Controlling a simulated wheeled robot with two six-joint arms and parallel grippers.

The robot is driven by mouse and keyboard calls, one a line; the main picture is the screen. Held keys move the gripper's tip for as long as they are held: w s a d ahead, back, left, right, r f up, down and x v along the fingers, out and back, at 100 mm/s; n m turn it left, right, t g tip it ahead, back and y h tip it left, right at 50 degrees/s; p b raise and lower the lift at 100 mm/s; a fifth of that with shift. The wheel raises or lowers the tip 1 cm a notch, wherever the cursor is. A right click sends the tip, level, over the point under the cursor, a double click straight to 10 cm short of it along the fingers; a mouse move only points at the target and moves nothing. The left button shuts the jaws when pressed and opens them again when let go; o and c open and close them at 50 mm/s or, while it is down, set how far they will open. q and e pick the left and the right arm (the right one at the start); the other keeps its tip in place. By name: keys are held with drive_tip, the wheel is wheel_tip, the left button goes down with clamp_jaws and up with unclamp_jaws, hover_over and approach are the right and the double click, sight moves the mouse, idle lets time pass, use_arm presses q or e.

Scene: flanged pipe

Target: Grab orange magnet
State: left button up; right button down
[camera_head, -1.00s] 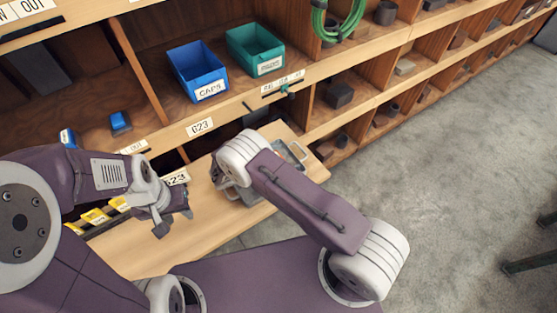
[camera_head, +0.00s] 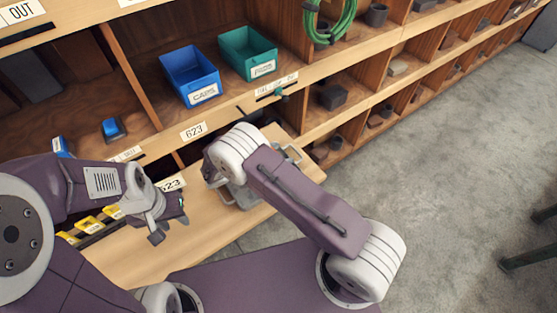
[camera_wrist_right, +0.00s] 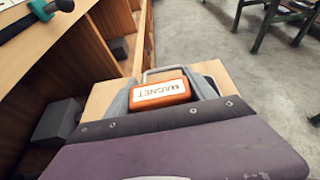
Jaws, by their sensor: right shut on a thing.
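The orange magnet (camera_wrist_right: 160,92) with a white "MAGNET" label shows in the right wrist view, between the grey fingers of my right gripper (camera_wrist_right: 163,97). The right gripper is shut on it, and a thin metal handle (camera_wrist_right: 165,70) shows just beyond the magnet. In the head view the right gripper is largely hidden behind my right arm, and the magnet cannot be made out. My left gripper (camera_head: 170,218) is empty over the wooden drawer or shelf board, with its fingers apart.
A wooden pull-out board (camera_head: 205,225) lies below both arms. The shelving holds a blue CAPS bin (camera_head: 190,75), a teal bin (camera_head: 248,55), a green coiled hose (camera_head: 335,22) and dark blocks (camera_head: 333,97). Yellow-tagged items (camera_head: 90,224) sit at the left.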

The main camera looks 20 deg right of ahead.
drive_tip(key=s+d+r, duration=0.2)
drive_tip(key=s+r, duration=0.5)
drive_tip(key=s, duration=0.4)
drive_tip(key=shift+s+r, duration=0.2)
drive_tip(key=shift+s, duration=0.1)
